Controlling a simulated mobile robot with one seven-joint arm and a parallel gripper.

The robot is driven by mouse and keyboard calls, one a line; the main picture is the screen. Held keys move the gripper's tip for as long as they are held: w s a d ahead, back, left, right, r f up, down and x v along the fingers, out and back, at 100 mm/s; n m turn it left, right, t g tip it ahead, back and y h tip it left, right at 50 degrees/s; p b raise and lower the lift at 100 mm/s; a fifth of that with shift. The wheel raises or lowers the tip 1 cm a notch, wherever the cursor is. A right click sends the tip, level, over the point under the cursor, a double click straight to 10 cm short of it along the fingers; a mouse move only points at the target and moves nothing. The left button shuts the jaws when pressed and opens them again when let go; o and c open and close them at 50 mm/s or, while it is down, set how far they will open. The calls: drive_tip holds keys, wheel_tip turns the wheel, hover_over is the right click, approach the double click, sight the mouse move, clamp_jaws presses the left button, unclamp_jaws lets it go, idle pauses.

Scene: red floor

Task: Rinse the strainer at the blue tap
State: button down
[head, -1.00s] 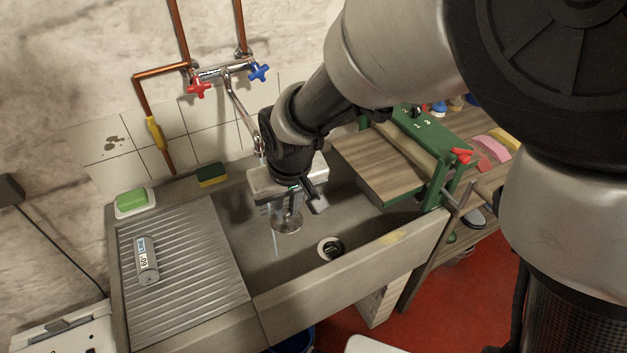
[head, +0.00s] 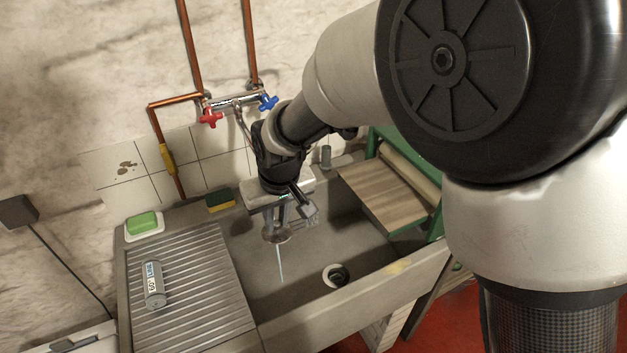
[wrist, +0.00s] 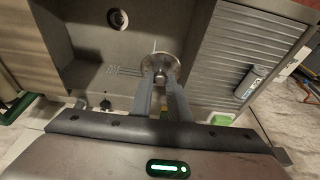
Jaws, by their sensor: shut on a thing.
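My gripper (head: 277,224) is shut on the strainer (head: 277,235), a small round metal disc held level above the sink basin. It also shows between my fingertips in the wrist view (wrist: 160,62). The blue tap handle (head: 267,102) is at the right end of the wall mixer, behind my wrist; the red handle (head: 210,117) is at the left end. The lower spout is hidden by my arm. A thin pale streak (head: 281,264), which looks like running water, drops below the strainer into the basin.
The drain hole (head: 336,275) lies right of the strainer. A ribbed drainboard (head: 190,285) with a grey cylinder (head: 153,284) is at left. A sponge (head: 220,200) and green soap (head: 142,223) sit on the back ledge. A wooden board (head: 385,193) overhangs the basin's right side.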

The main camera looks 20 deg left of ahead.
drive_tip(key=w+a+f, duration=0.1)
drive_tip(key=w+a, duration=0.4)
drive_tip(key=shift+a+f, duration=0.25)
idle(0.5)
